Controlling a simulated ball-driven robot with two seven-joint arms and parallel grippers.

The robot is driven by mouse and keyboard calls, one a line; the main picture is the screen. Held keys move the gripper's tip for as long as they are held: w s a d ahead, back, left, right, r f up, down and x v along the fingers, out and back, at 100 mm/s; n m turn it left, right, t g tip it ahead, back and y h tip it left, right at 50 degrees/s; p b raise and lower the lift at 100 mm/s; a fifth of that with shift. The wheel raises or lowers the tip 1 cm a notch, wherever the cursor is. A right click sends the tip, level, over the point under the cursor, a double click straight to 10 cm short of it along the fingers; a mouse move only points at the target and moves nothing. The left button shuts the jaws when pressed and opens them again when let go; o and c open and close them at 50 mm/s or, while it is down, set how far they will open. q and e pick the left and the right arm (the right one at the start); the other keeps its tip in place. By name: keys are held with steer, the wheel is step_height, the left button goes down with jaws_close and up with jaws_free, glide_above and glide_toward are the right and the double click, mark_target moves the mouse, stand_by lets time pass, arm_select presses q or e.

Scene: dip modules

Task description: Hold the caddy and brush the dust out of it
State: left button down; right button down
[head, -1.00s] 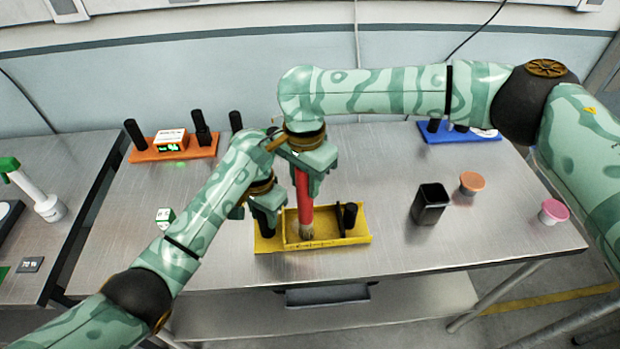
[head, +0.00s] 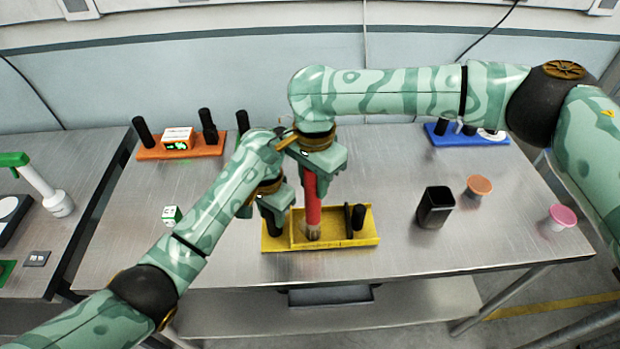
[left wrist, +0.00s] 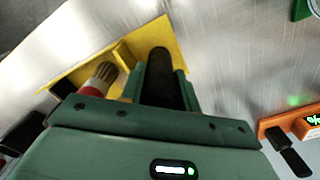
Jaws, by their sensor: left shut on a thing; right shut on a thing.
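The yellow caddy (head: 345,243) stands on the metal table, with a black post near each end. My left gripper (head: 272,203) is shut on its left black post (left wrist: 163,75). My right gripper (head: 317,170) is shut on the red brush (head: 312,205) and holds it upright over the caddy. The brush's pale bristles (head: 313,232) point down into the middle compartment. The bristles also show in the left wrist view (left wrist: 104,74), beside the post. I cannot make out dust in the compartment at this size.
A black cup (head: 434,207), an orange-topped cup (head: 480,186) and a pink-topped cup (head: 562,217) stand to the right. An orange holder (head: 150,153) and a blue holder (head: 440,137) sit at the back. A white-green cube (head: 172,213) lies to the left.

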steer(key=shift+s+d+r+n, duration=0.3)
steer(key=shift+s+d, duration=0.2)
steer(key=shift+d, duration=0.15)
steer(key=shift+w+d, duration=0.7)
steer(key=shift+d, duration=2.05)
steer(key=shift+w+a+f, duration=0.1)
steer(key=shift+a, duration=2)
steer(key=shift+w+a+f, duration=0.1)
steer(key=shift+a, duration=1.95)
steer(key=shift+d+r, duration=0.1)
steer(key=w+d, duration=0.1)
steer(key=d, duration=0.7)
steer(key=shift+w+a, duration=0.1)
